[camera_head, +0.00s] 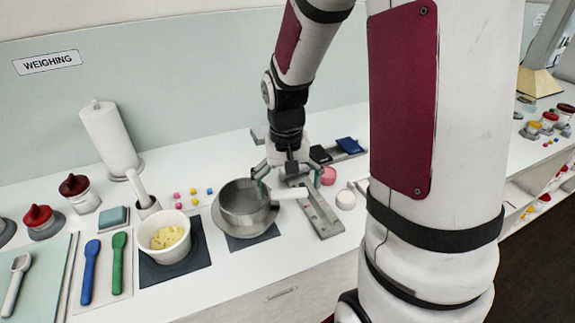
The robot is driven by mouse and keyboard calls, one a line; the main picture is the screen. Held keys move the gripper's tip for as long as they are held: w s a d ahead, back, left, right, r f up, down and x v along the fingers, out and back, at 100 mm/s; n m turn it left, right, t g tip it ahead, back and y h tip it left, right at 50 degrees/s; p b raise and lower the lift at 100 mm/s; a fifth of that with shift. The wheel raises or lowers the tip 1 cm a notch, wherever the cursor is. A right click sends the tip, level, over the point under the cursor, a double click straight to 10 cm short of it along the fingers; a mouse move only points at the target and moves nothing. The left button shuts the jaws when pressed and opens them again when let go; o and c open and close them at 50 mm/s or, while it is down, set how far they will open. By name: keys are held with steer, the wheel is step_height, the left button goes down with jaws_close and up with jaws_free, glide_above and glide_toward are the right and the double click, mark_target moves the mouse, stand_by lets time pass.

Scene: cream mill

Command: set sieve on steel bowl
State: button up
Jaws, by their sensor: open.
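A grey metal round vessel, which I take for the steel bowl (238,222), stands on a dark square mat (262,238) at the middle of the counter. A ring-like rim shows at its top and a pale handle (291,194) sticks out to the right from it. This looks like the sieve lying on the bowl, but I cannot tell the two apart clearly. My gripper (280,181) points down at the bowl's right rear rim, by the handle, with its fingers spread. I cannot tell whether the fingers touch anything.
A white tub (164,238) with yellow contents stands left of the bowl. A grey rail-like piece (322,213) lies to the right, with a white round item (345,199) beyond. Small coloured cubes (193,193) lie behind. A paper towel roll (109,138) stands at the back left.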

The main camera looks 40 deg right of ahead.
step_height(320, 180, up, 10)
stand_by(0.3)
steer(key=shift+a+f, duration=0.1)
steer(key=shift+f, duration=0.05)
steer(key=s+a+r+n+t, duration=0.5)
steer(key=s+a+r, duration=0.4)
steer(key=s, duration=0.4)
steer(key=shift+s+a+r+n, duration=0.3)
steer(key=shift+s+a, duration=0.1)
